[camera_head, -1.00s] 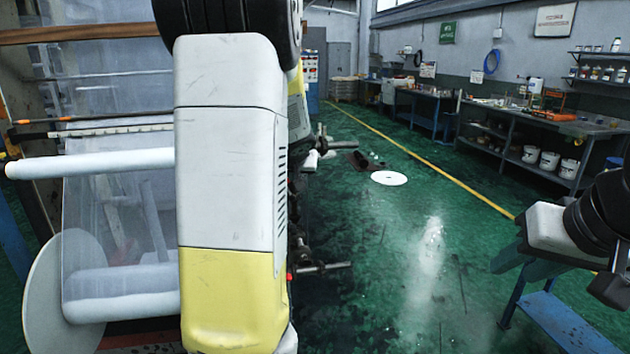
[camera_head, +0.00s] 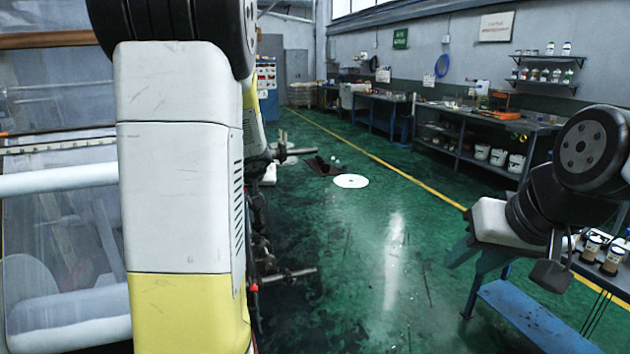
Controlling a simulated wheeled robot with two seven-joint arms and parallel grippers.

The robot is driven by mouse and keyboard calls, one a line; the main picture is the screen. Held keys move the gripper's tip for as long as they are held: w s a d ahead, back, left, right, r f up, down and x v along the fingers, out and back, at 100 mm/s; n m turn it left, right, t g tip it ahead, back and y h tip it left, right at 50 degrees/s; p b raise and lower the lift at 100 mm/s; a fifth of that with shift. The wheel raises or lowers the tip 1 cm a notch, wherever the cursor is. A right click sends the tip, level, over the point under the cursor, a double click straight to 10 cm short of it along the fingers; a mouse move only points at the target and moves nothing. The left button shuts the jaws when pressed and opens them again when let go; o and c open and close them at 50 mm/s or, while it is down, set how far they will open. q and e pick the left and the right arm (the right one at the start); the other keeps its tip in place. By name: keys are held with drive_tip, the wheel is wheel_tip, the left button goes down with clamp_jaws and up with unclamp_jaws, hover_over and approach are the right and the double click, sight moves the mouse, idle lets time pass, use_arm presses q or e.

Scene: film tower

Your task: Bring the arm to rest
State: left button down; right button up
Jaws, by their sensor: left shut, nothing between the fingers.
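I make out no fingers of my left gripper; if it is near the left side, the large white and yellow block (camera_head: 180,180) close to the camera hides it. I cannot tell whether that block is part of me. My right arm comes in at the right edge with black joints and a pale end. The dark piece (camera_head: 549,273) low on this arm may be the right gripper. Its fingers cannot be made out, and I see nothing held there.
Clear film and a white roller (camera_head: 60,180) are at the left. Metal levers (camera_head: 285,276) stick out right of the block. A white disc (camera_head: 350,181) lies on the open green floor. A blue stand (camera_head: 530,310) is below my right arm. Workbenches (camera_head: 460,140) line the far wall.

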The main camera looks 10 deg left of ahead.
use_arm(q)
drive_tip(key=s+d+r+m+g+h, duration=0.1)
drive_tip(key=s+d+h, duration=0.1)
drive_tip(key=s+d, duration=0.4)
drive_tip(key=s+d+r+m+h, duration=0.2)
drive_tip(key=s+d, duration=0.4)
drive_tip(key=s, duration=0.6)
drive_tip(key=s+d+r+m+g+h, duration=0.1)
drive_tip(key=s+d+r+h, duration=0.1)
drive_tip(key=s+d, duration=0.4)
drive_tip(key=s, duration=0.3)
drive_tip(key=shift+s+d+m+g, duration=0.2)
drive_tip(key=shift+s+m+g, duration=0.1)
drive_tip(key=shift+s, duration=0.05)
